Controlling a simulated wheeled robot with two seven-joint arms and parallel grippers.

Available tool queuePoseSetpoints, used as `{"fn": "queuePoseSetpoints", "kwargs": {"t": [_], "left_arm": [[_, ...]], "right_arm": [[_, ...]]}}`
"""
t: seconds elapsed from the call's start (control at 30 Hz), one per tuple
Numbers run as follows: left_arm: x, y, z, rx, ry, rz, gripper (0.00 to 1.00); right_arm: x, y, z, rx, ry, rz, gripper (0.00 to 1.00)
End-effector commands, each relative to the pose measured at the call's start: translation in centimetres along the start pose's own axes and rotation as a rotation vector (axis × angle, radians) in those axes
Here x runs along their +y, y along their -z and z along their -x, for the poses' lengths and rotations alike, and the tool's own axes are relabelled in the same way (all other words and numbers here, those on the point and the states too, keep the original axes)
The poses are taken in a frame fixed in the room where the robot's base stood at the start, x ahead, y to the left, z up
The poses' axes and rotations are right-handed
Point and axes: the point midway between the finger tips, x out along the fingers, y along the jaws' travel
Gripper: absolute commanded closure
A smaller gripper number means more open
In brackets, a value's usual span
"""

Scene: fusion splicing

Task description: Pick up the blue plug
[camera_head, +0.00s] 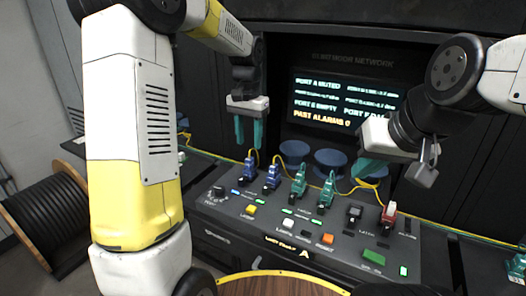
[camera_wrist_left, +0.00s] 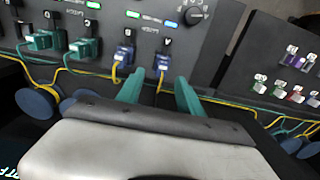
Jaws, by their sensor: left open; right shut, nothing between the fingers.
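Two blue plugs stand side by side in the console: the left blue plug (camera_head: 248,169) and the right blue plug (camera_head: 272,177), each with a yellow cable. My left gripper (camera_head: 249,134) is open and empty, fingers pointing down above and slightly behind the left blue plug, apart from it. In the left wrist view, that plug (camera_wrist_left: 162,64) lies ahead of the gap between the open teal fingers (camera_wrist_left: 159,94), and the other blue plug (camera_wrist_left: 123,57) is left of it. My right gripper (camera_head: 368,168) is shut and empty above the console's right half.
Two teal plugs (camera_head: 299,181) (camera_head: 326,191) sit right of the blue ones. Yellow cables run behind the console (camera_head: 235,225). A screen (camera_head: 345,103) stands at the back.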

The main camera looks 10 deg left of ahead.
Motion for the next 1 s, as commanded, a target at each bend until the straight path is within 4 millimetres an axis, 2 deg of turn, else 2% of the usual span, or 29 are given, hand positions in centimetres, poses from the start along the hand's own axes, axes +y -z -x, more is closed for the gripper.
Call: {"fn": "queuePoseSetpoints", "kwargs": {"t": [0.37,0.63,0.77,0.97,1.0], "left_arm": [[-0.2,0.3,-3.8,-0.014,-0.002,-0.005,0.56],[-0.6,0.3,-7.6,-0.013,-0.002,-0.005,0.56],[-0.6,0.2,-8.3,-0.012,-0.002,-0.004,0.56],[-0.6,0.3,-8.3,-0.011,-0.001,-0.004,0.56],[-0.6,0.3,-8.3,-0.011,-0.001,-0.004,0.64]], "right_arm": [[0.0,0.0,0.0,0.0,0.0,0.0,1.0],[0.0,0.0,0.0,0.0,0.0,0.0,1.0],[0.0,0.0,0.0,0.0,0.0,0.0,1.0],[0.0,0.0,0.0,0.0,0.0,0.0,1.0],[0.0,0.0,0.0,0.0,0.0,0.0,1.0]]}}
